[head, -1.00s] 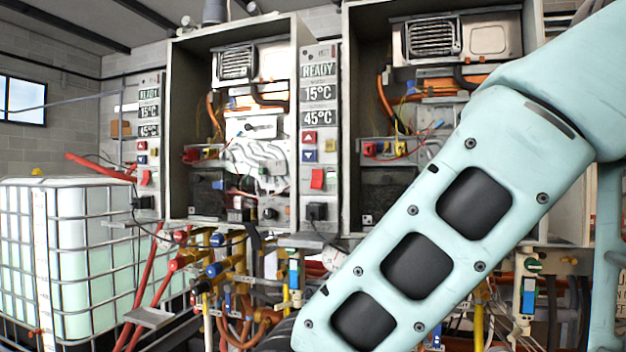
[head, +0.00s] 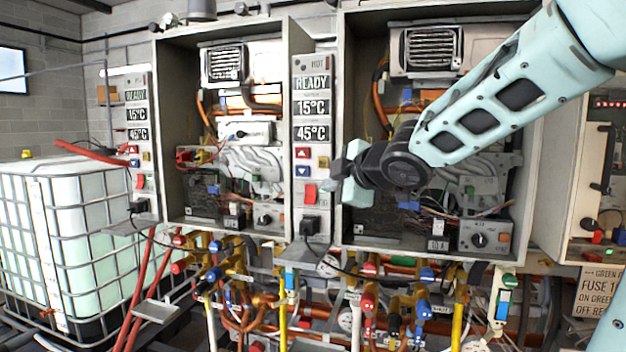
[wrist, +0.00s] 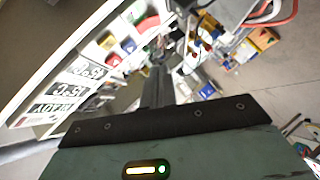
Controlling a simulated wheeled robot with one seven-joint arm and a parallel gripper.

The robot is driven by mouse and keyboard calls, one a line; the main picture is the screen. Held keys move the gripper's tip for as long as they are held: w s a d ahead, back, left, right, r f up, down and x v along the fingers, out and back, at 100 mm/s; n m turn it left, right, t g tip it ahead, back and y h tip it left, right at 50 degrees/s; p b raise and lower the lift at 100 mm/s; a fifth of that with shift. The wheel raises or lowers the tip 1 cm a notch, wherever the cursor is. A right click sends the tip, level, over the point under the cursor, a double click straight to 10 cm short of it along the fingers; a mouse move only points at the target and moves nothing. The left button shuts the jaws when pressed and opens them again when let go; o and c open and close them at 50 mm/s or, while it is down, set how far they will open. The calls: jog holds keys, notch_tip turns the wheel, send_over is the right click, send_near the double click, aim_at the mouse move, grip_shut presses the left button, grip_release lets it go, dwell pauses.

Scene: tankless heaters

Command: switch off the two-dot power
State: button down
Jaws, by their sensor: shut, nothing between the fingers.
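A red rocker switch (head: 309,193) sits low on the narrow control panel (head: 298,130) between two open heater cabinets. The panel reads READY, 15°C and 45°C. Another red rocker switch (head: 140,181) is on the far left panel. I cannot make out which switch carries two dots. My gripper (head: 334,180) is shut and empty, pointing left, just right of the middle panel's red switch and apart from it in the picture. In the wrist view, its dark fingers (wrist: 158,88) point up the picture, with the panel's red switch (wrist: 147,24) beyond them.
Red and blue arrow buttons (head: 302,162) sit above the switch, and a black plug (head: 310,226) below it. Pipes and valves (head: 215,250) crowd under the cabinets. A caged white tank (head: 90,235) stands left. The right cabinet (head: 345,60) is behind my gripper.

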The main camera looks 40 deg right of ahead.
jog(key=shift+d, duration=0.1)
jog(key=b, duration=0.1)
send_near(308, 203)
jog(key=w+a, duration=0.3)
jog(key=shift+w+d+f+p, duration=0.25)
jog(key=shift+w+d, duration=0.25)
jog(key=shift+w, duration=0.05)
jog(key=shift+w+d+f+p, duration=0.2)
jog(key=shift+w+d+p, duration=0.05)
jog(key=shift+w+d, duration=0.35)
jog(key=shift+w+d+f+p, duration=0.25)
jog(key=shift+w+d, duration=0.2)
jog(key=shift+w, duration=0.1)
jog(key=shift+f+b, duration=0.15)
jog(key=shift+b, duration=0.3)
jog(key=f+b, duration=0.1)
jog(key=b, duration=0.2)
jog(key=shift+d+t+b, duration=0.1)
jog(key=shift+t+b, duration=0.2)
jog(key=shift+w+r, duration=0.1)
jog(key=shift+r, duration=0.25)
jog(key=shift+d+r, duration=0.1)
